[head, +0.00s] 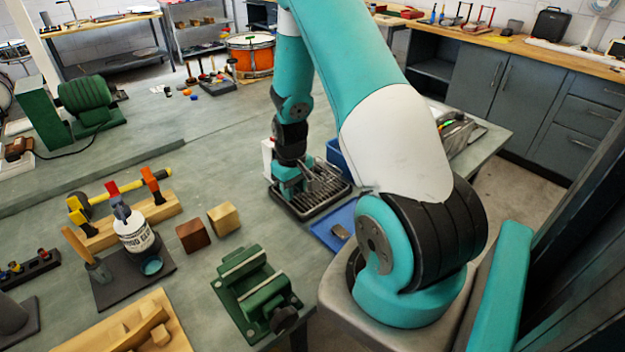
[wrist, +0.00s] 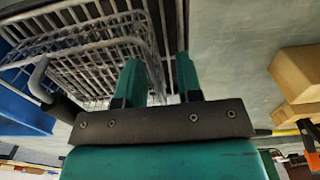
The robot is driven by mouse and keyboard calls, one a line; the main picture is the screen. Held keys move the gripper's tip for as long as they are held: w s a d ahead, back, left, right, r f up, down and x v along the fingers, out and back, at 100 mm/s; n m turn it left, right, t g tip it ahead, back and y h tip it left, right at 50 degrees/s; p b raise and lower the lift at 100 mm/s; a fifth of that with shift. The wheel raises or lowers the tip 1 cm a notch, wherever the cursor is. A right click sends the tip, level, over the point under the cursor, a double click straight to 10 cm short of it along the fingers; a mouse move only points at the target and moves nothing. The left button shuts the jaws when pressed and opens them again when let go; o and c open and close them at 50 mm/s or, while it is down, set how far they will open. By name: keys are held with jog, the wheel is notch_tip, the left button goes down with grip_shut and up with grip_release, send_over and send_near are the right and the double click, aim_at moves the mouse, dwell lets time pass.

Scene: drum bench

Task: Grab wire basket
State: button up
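The wire basket (wrist: 95,62) is a grey mesh basket at the upper left of the wrist view. It sits over a dark slatted rack (head: 310,207) on the bench; the arm and gripper partly hide it in the head view. My gripper (head: 290,189) points down at the basket's near-left side. In the wrist view its two teal fingers (wrist: 158,80) stand apart, with the basket's side edge showing between them. I cannot tell whether either finger touches the wire.
A blue tray (head: 333,226) and a blue bin (head: 340,160) lie right of the rack. Wooden blocks (head: 224,219), a green vise (head: 254,290) and a white bottle (head: 134,234) stand on the near bench.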

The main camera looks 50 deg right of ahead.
jog(key=shift+c, duration=0.2)
grip_shut()
